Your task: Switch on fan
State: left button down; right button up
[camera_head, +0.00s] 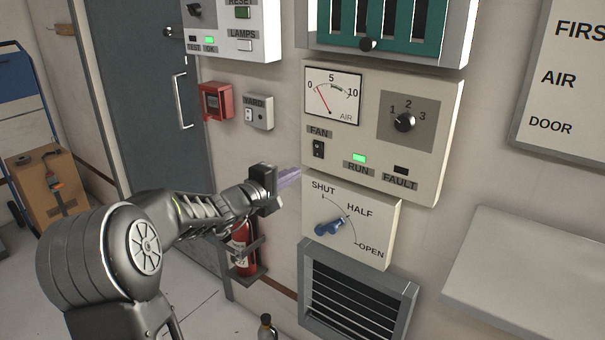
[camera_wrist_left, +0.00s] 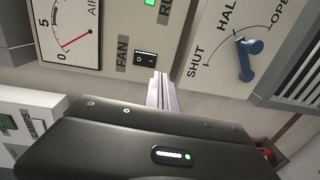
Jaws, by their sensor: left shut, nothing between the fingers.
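The FAN switch (camera_head: 318,149) is a small black rocker below the FAN label on a beige wall panel (camera_head: 447,130). It also shows in the wrist view (camera_wrist_left: 145,58), uncovered. I cannot tell which way the rocker is set. My left gripper (camera_head: 297,173) is shut and empty. Its fingertips are just left of and below the switch in the head view; in the wrist view the fingers (camera_wrist_left: 160,78) end close beside it, seemingly without touching. The green RUN lamp (camera_head: 359,158) is lit and the FAULT lamp (camera_head: 401,170) is dark. My right gripper is out of view.
The AIR gauge (camera_head: 333,96) reads low. A numbered knob (camera_head: 405,121) is to its right. Below are a blue SHUT-HALF-OPEN lever (camera_head: 330,228) and a vent grille (camera_head: 355,292). A red fire extinguisher (camera_head: 242,250) hangs below my left wrist. A pale shelf (camera_head: 530,270) juts out at right.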

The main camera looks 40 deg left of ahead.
pick_arm(q)
jog(key=s, duration=0.3)
jog(key=s+b, duration=0.1)
jog(key=s, duration=0.1)
jog(key=shift+s+f, duration=0.3)
jog(key=s+d+f+m+g+p, duration=0.1)
jog(key=s+d+f+g, duration=0.25)
jog(key=f, duration=0.75)
jog(key=s+d+f+m+g, duration=0.15)
jog(key=d+f+g, duration=0.25)
jog(key=f, duration=0.6)
jog(key=s+d+f+m+g+p, duration=0.1)
jog(key=s+d+f+g, duration=0.25)
jog(key=f, duration=0.75)
jog(key=s+d+f+m+g+h+p, duration=0.1)
jog(key=s+d+f+m, duration=0.3)
jog(key=d, duration=0.5)
jog(key=s+d+f+m+g+h+p, duration=0.1)
jog(key=s+d+f+m, duration=0.1)
jog(key=d+f+m, duration=0.45)
jog(key=s+d+m+g+h+p, duration=0.1)
jog(key=s+d, duration=0.4)
jog(key=d, duration=0.3)
jog(key=s+d+f+m+g+h+p, duration=0.1)
jog(key=s+d+g, duration=0.1)
jog(key=s+d, duration=0.4)
jog(key=shift+s+d+f, duration=0.15)
jog(key=shift+s+d, duration=0.15)
jog(key=shift+d, duration=0.85)
